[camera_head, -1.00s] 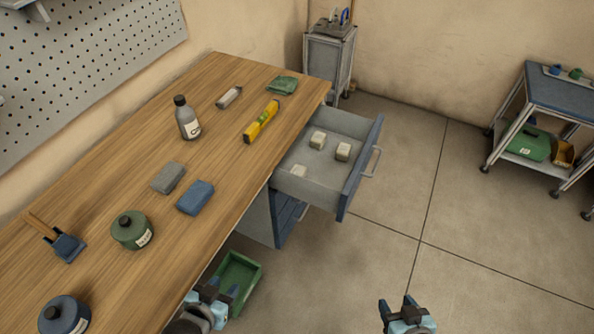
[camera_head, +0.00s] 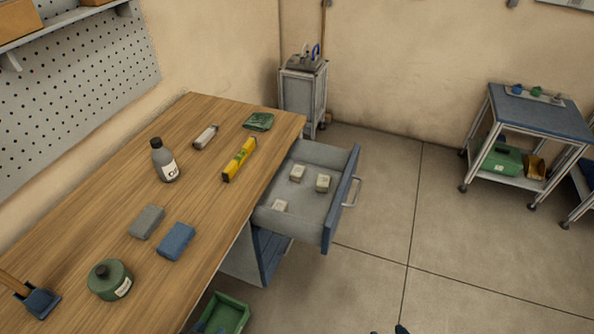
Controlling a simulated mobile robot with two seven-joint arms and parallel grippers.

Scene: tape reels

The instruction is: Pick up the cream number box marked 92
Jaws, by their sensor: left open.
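Three small cream boxes sit in the open drawer (camera_head: 306,218): one at the back (camera_head: 297,173), one toward the right (camera_head: 323,184) and one nearer the front left (camera_head: 280,206). Their markings are too small to read, so I cannot tell which is 92. My left gripper (camera_head: 212,328) shows only its dark fingertips at the bottom edge, over the green bin, open and well apart from the boxes. Of my right gripper only a dark tip (camera_head: 402,329) shows at the bottom edge; its jaws are out of sight.
A green bin (camera_head: 228,313) is below the bench. The floor right of the drawer is clear up to a cart (camera_head: 540,118).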

